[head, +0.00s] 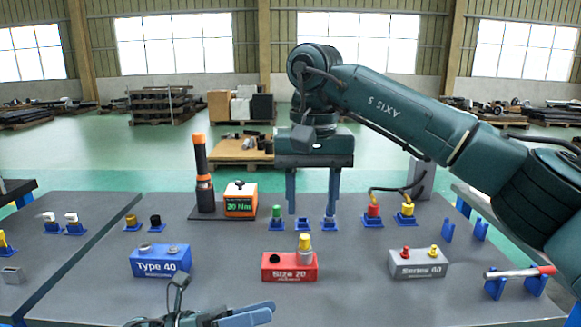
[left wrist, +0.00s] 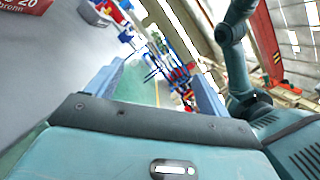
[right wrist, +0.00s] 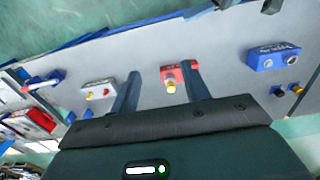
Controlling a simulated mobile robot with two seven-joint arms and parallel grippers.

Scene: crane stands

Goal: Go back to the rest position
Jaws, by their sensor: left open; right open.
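My right gripper (head: 311,212) is open and empty, pointing down over the back middle of the grey table (head: 215,270). Its two fingers are wide apart, and the right wrist view (right wrist: 160,88) shows nothing between them. My left gripper (head: 245,315) is low at the front edge of the picture, partly cut off. In the left wrist view (left wrist: 155,85) its fingers are apart with nothing held. A red Size 20 box (head: 289,268) with a yellow-topped piece stands between the blue Type 40 box (head: 160,261) and the grey Series 60 box (head: 418,264).
Small blue stands holding a green-topped piece (head: 276,213), a red one (head: 373,211) and a yellow one (head: 407,210) line the back. An orange-black tool (head: 202,165) stands upright by the 20 Nm unit (head: 240,200). A red-handled tool (head: 520,272) lies on blue supports at right.

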